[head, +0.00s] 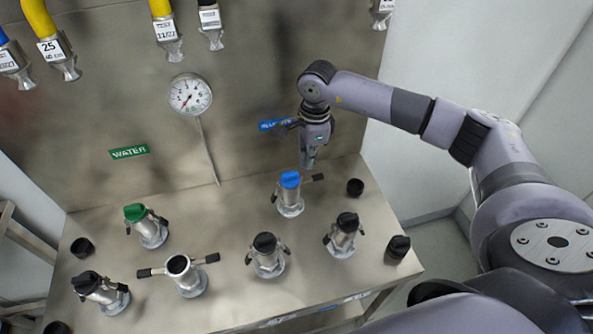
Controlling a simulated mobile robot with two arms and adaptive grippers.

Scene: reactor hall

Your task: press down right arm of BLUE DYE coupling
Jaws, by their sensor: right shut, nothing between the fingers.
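The coupling with the blue cap (291,193) stands on the steel bench, below a blue label (272,126) whose lettering is partly hidden by my gripper. Its right arm (318,178) sticks out sideways to the right with a black end. Its left arm seems to hang down against the body. My right gripper (307,163) is shut and empty and points down. In the picture its tips are just above the right arm, between the cap and the black end; I cannot tell if they touch. My left gripper is not in view.
Several other couplings stand on the bench (222,260), among them a green-capped one (149,227), black-capped ones (266,257) and an open one with both arms out (184,274). A loose black cap (355,187) lies to the right. A gauge (190,94) and hanging hoses are behind.

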